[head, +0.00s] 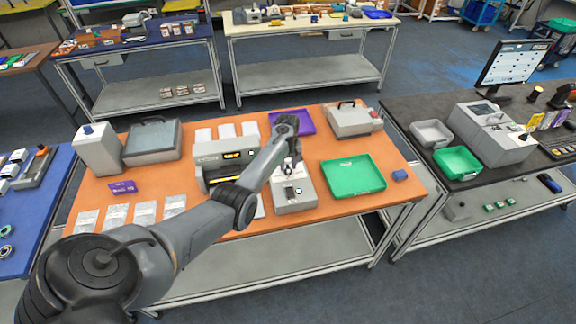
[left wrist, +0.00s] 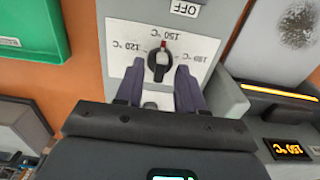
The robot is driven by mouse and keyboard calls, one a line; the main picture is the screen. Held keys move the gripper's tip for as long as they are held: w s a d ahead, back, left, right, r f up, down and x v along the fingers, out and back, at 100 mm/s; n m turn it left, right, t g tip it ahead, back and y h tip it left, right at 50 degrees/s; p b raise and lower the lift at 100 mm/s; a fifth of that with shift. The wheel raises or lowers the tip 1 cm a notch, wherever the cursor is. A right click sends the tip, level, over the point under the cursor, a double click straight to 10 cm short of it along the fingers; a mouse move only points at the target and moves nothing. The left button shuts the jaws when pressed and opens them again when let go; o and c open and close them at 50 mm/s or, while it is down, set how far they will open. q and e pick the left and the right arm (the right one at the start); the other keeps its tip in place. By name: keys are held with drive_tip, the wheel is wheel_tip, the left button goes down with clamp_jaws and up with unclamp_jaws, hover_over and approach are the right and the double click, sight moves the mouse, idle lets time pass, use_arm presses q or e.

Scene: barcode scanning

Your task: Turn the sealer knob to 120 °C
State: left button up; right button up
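The sealer knob (left wrist: 159,65) is a dark dial on a white plate (left wrist: 118,30) in the left wrist view, where the lettering appears upside down. Its red pointer mark faces the 150 °C label. The 120 °C label is to the left and the 180 °C label to the right. My left gripper (left wrist: 158,76) is open, its two fingers on either side of the knob with gaps visible. In the head view my left gripper (head: 289,166) is over the grey control box (head: 296,202), and the knob is hard to make out. My right gripper is not in view.
The display (left wrist: 290,149) reads 150 °C. The sealer (head: 226,160) stands left of the control box on the orange table, with a green tray (head: 353,175) to the right. A purple tray (head: 304,118) lies behind. White pouches (head: 145,211) lie at front left.

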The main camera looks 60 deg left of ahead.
use_arm(q)
drive_tip(key=shift+f, duration=0.3)
clamp_jaws()
